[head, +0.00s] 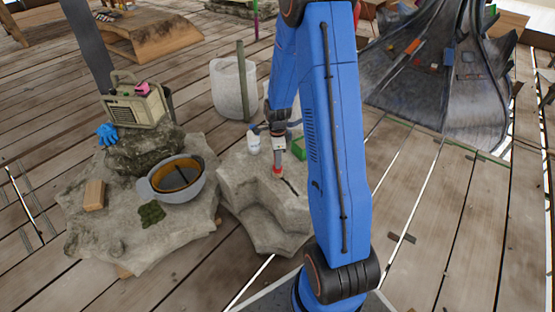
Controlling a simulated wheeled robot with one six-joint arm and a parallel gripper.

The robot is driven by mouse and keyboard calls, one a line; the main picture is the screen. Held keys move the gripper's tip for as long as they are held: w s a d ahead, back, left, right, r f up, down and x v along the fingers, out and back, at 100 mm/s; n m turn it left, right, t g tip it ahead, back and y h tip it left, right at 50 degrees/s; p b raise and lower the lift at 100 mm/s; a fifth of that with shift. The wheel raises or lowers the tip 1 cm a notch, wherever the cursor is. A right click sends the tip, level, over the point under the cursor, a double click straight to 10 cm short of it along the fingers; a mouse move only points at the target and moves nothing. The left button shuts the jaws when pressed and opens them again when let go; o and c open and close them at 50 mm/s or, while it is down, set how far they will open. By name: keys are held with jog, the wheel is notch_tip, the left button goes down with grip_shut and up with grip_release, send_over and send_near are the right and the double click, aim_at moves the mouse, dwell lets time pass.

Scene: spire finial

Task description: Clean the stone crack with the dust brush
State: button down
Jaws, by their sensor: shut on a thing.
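The pale stone block (262,212) stands on the plank floor in the middle of the head view. A short dark line on its top, which looks like the stone crack (291,186), lies just right of and below the held tool. My gripper (278,147) points down over the block and is shut on a small tool with a red end, which looks like the dust brush (277,170). The red end is at or just above the block's top; I cannot tell whether it touches. My fingers are small and partly hidden here.
A white bottle (253,144) and a green box (299,148) stand close beside my gripper. A pale container (226,90) stands behind.

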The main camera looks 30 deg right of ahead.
jog(key=shift+s, duration=0.15)
dwell(0.3)
jog(key=shift+s+d, duration=0.15)
jog(key=shift+s, duration=1.2)
jog(key=shift+s, duration=0.15)
jog(key=shift+s+d, duration=0.1)
jog(key=shift+s, duration=1.25)
jog(key=shift+s, duration=0.1)
jog(key=shift+s+d, duration=0.1)
jog(key=shift+s, duration=1.35)
jog(key=shift+s, duration=0.2)
jog(key=shift+s+d, duration=0.15)
jog(key=shift+s, duration=1.1)
